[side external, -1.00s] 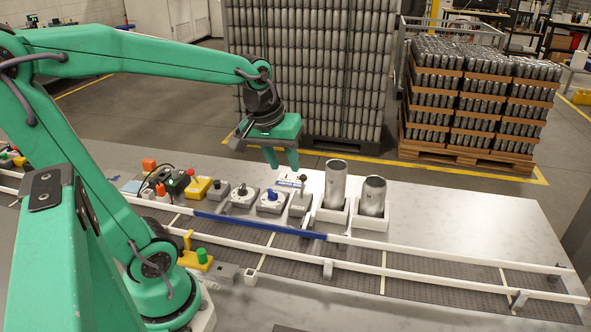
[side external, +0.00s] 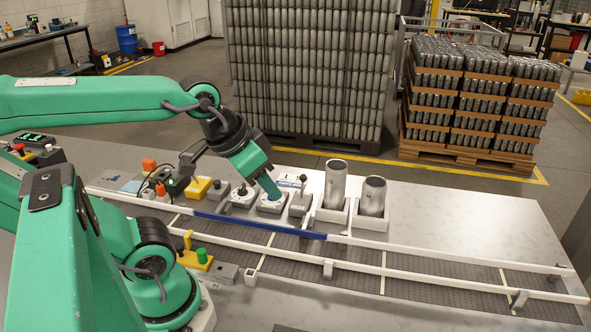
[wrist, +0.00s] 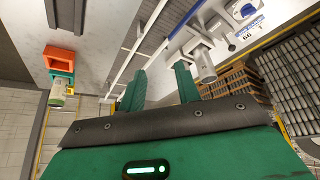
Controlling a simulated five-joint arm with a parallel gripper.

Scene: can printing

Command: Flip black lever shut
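The black-knobbed lever (side external: 303,183) stands upright on a small grey box in the side external view, just left of the two metal cans.
A railed conveyor (side external: 400,277) runs in front. The tabletop right of the cans is clear.

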